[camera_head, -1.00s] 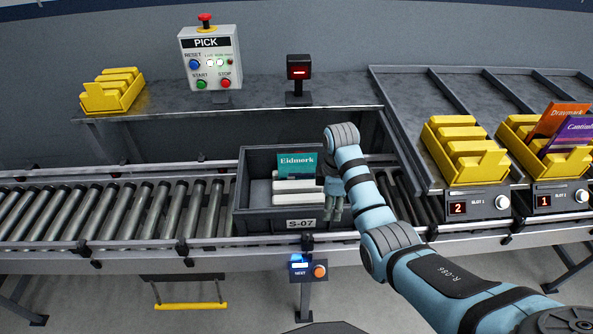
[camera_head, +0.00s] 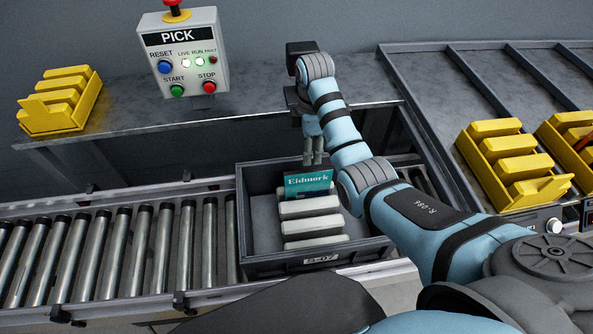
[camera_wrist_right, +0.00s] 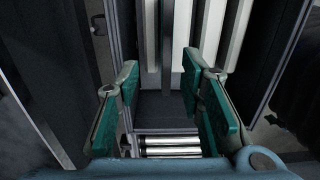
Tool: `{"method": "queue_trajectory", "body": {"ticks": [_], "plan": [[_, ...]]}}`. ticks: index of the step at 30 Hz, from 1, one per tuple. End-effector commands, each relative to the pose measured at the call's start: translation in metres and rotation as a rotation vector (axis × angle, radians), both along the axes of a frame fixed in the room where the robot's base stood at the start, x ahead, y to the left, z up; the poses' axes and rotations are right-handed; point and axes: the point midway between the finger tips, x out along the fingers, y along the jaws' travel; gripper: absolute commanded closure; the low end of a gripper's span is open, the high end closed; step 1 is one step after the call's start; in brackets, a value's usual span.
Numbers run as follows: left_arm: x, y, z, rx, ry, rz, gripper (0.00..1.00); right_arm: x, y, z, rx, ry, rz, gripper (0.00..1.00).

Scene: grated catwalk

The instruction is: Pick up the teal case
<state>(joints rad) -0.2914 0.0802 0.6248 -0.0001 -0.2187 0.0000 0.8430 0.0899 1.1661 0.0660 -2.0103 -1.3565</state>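The teal case (camera_head: 307,183), lettered "Eidmork", stands upright in the dark grey tote (camera_head: 248,262), behind white dividers. My right gripper (camera_head: 314,158) points down at the case's upper right edge in the head view; I cannot tell from there whether it touches. In the right wrist view the right gripper (camera_wrist_right: 160,80) is open, its teal-padded fingers apart over the tote. A thin dark greenish edge near the right-hand fingertip may be the case seen edge-on. No grip on it shows. My left gripper is not in view.
The tote sits on a roller conveyor (camera_head: 150,250). A metal shelf (camera_head: 200,105) behind carries a PICK control box (camera_head: 187,55) and a yellow rack (camera_head: 62,103). More yellow racks (camera_head: 505,160) stand at right. The rollers left of the tote are clear.

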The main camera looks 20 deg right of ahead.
Motion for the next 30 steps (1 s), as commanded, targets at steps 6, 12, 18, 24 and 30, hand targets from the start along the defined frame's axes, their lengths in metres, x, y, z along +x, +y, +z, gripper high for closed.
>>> {"method": "queue_trajectory", "body": {"ticks": [6,12,18,24,30], "plan": [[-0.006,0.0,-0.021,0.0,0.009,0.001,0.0,-0.005,0.0,-0.036,0.0,0.0,0.0,0.65],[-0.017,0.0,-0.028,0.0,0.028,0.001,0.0,-0.002,0.001,-0.084,0.001,0.002,0.0,0.65],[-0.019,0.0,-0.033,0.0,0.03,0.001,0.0,-0.002,0.004,-0.113,0.001,0.003,0.001,0.65],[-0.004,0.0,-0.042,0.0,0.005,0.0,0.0,-0.003,0.006,-0.145,0.0,0.001,0.0,0.65],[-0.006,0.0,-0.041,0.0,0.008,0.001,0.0,-0.003,0.006,-0.145,0.0,0.0,0.0,0.65]]}}
